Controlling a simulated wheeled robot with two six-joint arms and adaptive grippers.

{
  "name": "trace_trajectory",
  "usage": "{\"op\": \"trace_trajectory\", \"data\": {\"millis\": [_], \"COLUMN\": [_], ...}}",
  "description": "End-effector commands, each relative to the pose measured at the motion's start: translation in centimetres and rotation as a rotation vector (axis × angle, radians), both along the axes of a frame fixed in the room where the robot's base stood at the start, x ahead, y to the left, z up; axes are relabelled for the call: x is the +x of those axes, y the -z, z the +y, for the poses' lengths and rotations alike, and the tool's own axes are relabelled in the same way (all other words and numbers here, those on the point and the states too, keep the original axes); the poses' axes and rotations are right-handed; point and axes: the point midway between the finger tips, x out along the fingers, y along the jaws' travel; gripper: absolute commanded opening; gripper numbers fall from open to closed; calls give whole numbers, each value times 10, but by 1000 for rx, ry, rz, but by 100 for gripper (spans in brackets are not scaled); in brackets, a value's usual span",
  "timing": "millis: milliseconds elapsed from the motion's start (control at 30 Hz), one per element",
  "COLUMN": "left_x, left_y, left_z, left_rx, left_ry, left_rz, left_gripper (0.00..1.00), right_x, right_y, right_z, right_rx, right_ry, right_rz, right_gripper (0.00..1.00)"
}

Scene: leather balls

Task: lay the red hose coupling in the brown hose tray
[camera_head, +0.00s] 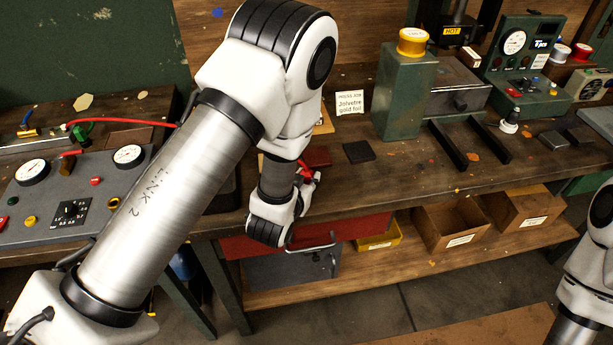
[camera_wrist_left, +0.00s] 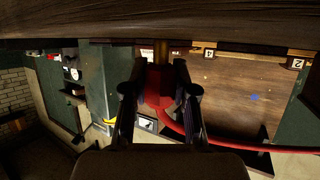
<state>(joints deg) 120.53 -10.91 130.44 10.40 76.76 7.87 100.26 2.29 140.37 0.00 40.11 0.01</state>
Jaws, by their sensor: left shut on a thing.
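My left gripper (camera_head: 309,181) is over the front edge of the workbench, pointing at the bench. In the left wrist view my left gripper (camera_wrist_left: 160,92) is shut on the red hose coupling (camera_wrist_left: 157,86). A brass stub (camera_wrist_left: 161,50) sticks out of the coupling. In the head view only a bit of red (camera_head: 304,169) shows at the fingers. A flat brown piece (camera_head: 131,137) lies on the bench behind the gauge panel, apart from the gripper; I cannot tell if it is the hose tray. My right gripper is out of the picture.
The gauge panel (camera_head: 80,195) stands at left. A dark square pad (camera_head: 358,151) and a green press (camera_head: 405,95) are right of the gripper. Cardboard bins (camera_head: 450,225) sit below.

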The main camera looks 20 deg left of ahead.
Motion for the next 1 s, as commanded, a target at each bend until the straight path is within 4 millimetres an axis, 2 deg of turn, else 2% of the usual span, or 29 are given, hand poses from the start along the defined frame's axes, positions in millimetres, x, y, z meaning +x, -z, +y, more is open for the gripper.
{"op": "trace_trajectory", "data": {"millis": [233,267,300,333,667,733,867,933,1000], "left_x": [0,0,0,0,0,-6,-30,-49,-69], "left_y": [4,3,2,2,-2,-2,-11,-18,-35], "left_z": [0,0,0,0,0,-1,-3,-4,-5], "left_rx": [0,0,0,0,0,1,5,6,6], "left_ry": [0,0,0,0,0,2,3,3,4], "left_rz": [-1,-1,-1,-1,-1,1,1,1,7], "left_gripper": [0,34,48,52,52,52,52,52,52], "right_x": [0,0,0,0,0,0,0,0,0], "right_y": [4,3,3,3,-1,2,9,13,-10], "right_z": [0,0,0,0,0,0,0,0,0], "right_rx": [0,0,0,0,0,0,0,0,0], "right_ry": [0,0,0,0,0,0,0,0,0], "right_rz": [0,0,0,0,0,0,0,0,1], "right_gripper": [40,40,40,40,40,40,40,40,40]}}
